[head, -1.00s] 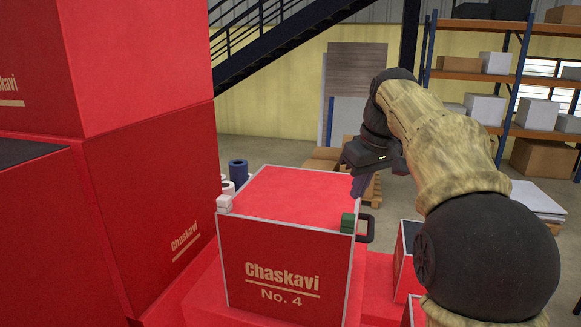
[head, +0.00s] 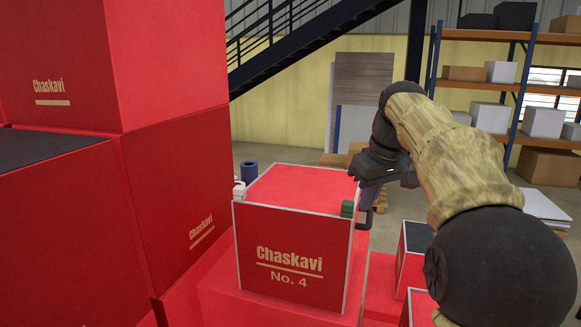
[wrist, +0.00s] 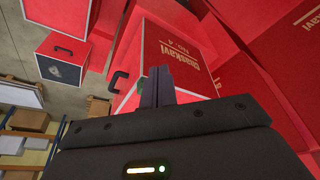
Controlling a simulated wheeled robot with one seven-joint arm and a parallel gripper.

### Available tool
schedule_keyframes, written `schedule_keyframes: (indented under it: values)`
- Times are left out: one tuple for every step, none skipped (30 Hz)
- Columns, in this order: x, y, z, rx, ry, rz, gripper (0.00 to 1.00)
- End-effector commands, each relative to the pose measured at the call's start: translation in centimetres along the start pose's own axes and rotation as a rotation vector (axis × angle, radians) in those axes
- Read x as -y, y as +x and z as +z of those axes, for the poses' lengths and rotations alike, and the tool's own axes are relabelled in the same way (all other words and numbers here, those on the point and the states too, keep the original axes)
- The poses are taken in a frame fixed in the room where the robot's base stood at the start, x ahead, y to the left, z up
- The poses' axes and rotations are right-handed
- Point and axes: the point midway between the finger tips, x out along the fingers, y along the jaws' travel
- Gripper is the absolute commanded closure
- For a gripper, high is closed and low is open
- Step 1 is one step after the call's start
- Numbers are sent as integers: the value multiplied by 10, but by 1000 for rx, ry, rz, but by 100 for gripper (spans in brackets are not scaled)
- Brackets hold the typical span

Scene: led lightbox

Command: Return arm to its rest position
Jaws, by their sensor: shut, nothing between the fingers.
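My arm reaches in from the right in the head view, and my gripper (head: 367,197) hangs by the right side of the red box marked "Chaskavi No. 4" (head: 290,255). The fingers are dark and partly hidden behind the box corner. In the wrist view my gripper (wrist: 156,72) has its two fingers together with nothing between them. The same red box (wrist: 185,45) lies beyond the fingers there. I cannot tell whether the fingers touch it.
Large red boxes (head: 165,65) are stacked at left. A green block (head: 347,208) and a white item (head: 239,190) sit at the box's top edges. A smaller dark-topped red box (head: 415,255) stands at right. Shelving (head: 525,85) and a staircase (head: 310,35) are behind.

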Motion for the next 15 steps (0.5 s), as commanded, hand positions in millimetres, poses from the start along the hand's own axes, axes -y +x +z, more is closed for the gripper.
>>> schedule_keyframes:
  values:
    - [0,8,3,2,7,1,100]
    - [0,11,4,2,12,1,100]
    - [0,16,6,4,18,2,100]
    - [0,19,7,4,22,3,100]
    - [0,23,8,4,27,4,100]
    - [0,29,11,6,36,5,100]
    - [0,32,12,7,42,6,100]
    - [0,37,14,7,48,7,100]
    - [0,44,17,9,56,8,100]
    - [0,49,19,10,62,9,100]
    - [0,55,21,11,70,11,100]
    - [0,62,25,13,81,12,100]
    - [0,69,28,14,89,14,100]
    - [0,75,30,16,96,16,100]
    - [1,84,35,18,109,19,100]
